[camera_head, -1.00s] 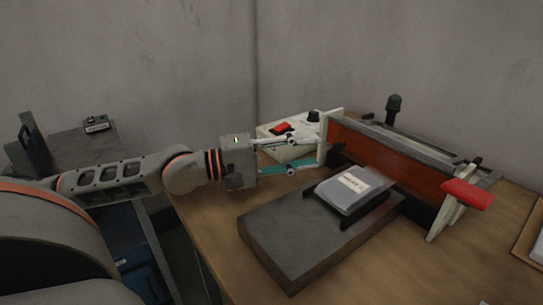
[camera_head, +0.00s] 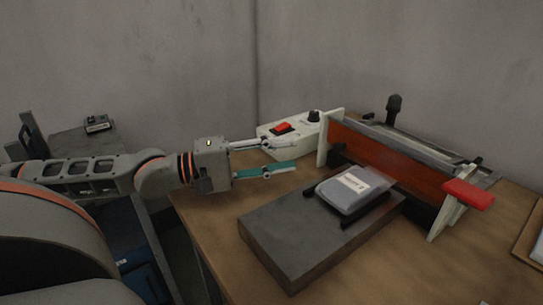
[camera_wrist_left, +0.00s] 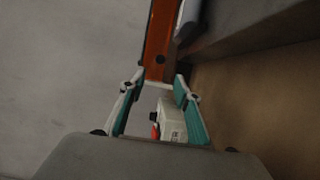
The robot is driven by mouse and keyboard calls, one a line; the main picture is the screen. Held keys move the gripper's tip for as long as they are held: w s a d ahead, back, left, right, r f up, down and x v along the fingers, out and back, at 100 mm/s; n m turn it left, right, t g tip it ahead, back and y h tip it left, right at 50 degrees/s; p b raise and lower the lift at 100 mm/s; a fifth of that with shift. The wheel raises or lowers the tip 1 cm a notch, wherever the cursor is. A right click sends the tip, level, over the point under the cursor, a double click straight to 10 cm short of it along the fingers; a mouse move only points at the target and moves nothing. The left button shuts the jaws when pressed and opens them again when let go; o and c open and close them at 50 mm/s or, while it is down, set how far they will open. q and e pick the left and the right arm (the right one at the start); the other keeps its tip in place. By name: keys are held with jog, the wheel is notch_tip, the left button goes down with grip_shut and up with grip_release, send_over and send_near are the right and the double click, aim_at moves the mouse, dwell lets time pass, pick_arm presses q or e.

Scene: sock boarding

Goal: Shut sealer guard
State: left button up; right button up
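The sealer guard (camera_head: 385,154) is a see-through orange panel. It stands in front of the sealer, with a white end plate (camera_head: 328,139) at its left and a red handle (camera_head: 467,195) at its right. It also shows in the left wrist view (camera_wrist_left: 159,40). My left gripper (camera_head: 294,154) is open and empty, to the left of the white end plate and apart from it. Its two fingers point right, toward the sealer. My right gripper is in neither view.
A white control box (camera_head: 290,136) with a red switch stands behind my left fingers. A grey block (camera_head: 285,240) in front of the guard carries a clear bag (camera_head: 352,190) on a black rack.

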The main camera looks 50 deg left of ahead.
pick_arm(q)
jog(key=shift+v, duration=0.95)
jog(key=shift+r, duration=0.1)
